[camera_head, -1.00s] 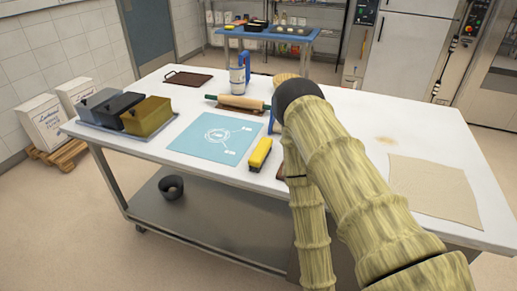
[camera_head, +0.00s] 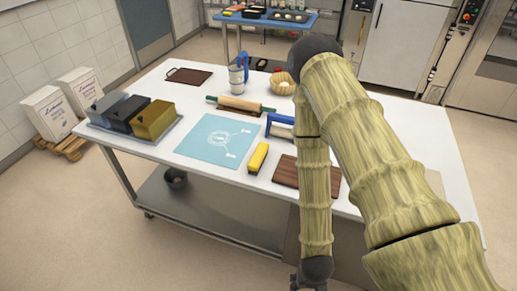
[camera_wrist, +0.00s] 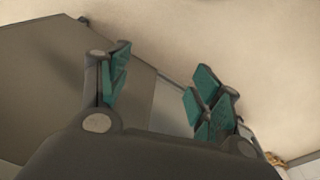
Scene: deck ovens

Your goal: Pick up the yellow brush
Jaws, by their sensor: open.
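The yellow brush (camera_head: 258,157) lies on the white table, just right of the blue mat, its dark bristle side towards the front edge. My gripper shows in the wrist view (camera_wrist: 155,95) with its two green-padded fingers spread apart and nothing between them. In the head view my arm hangs down in front of the table, right of the brush, and the gripper is only partly seen at the bottom edge. The brush does not show in the wrist view, which shows the floor and grey surfaces.
The white table (camera_head: 395,135) also bears a blue mat (camera_head: 205,145), a brown board (camera_head: 290,172), a blue-handled scraper (camera_head: 280,125), a rolling pin (camera_head: 240,103), a metal cup (camera_head: 237,78), a basket (camera_head: 281,83) and loaf tins (camera_head: 153,118). A lower shelf (camera_head: 210,205) lies beneath.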

